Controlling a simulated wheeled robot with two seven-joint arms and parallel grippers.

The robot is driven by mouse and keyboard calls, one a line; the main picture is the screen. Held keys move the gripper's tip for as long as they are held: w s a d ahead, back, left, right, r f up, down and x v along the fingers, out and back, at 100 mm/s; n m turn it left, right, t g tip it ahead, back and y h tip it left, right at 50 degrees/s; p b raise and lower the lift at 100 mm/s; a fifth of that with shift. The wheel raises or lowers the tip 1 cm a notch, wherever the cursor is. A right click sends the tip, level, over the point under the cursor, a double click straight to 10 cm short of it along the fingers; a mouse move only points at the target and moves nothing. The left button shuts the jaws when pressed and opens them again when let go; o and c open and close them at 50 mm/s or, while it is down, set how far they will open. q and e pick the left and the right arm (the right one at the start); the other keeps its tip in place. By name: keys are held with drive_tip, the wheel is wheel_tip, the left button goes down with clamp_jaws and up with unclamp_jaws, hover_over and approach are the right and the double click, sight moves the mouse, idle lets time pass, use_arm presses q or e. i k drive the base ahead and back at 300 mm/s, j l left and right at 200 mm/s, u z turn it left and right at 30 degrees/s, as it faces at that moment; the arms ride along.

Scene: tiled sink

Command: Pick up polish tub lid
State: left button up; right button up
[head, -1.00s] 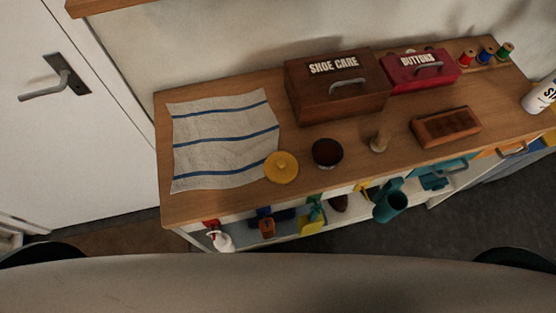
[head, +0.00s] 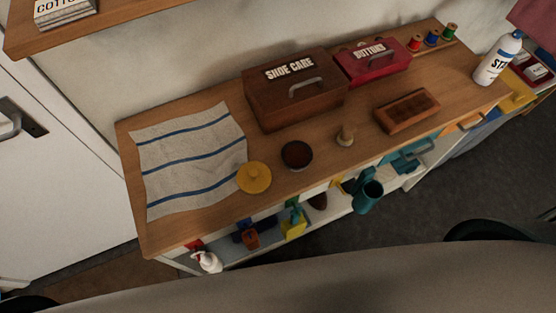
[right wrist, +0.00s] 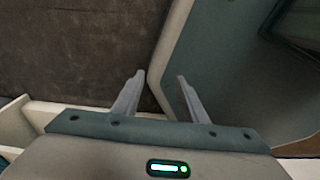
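The polish tub lid is a round yellow disc with a small knob (head: 254,178). It lies flat on the wooden counter (head: 190,222) near its front edge, touching or close to the striped cloth's right edge. The dark open polish tub (head: 297,155) stands just right of it. My right gripper (right wrist: 160,82) shows in the right wrist view with its two fingers apart and nothing between them. It is away from the lid, which that view does not show. My left gripper is not in view.
The striped cloth (head: 190,150) covers the counter's left part. Shelves with several items (head: 295,222) are below.

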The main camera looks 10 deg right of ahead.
sight(253, 176)
drive_tip(key=k+j+u, duration=0.15)
drive_tip(key=k+u, duration=0.35)
drive_tip(key=k+j+u, duration=0.45)
drive_tip(key=i+l, duration=0.05)
drive_tip(key=l, duration=0.05)
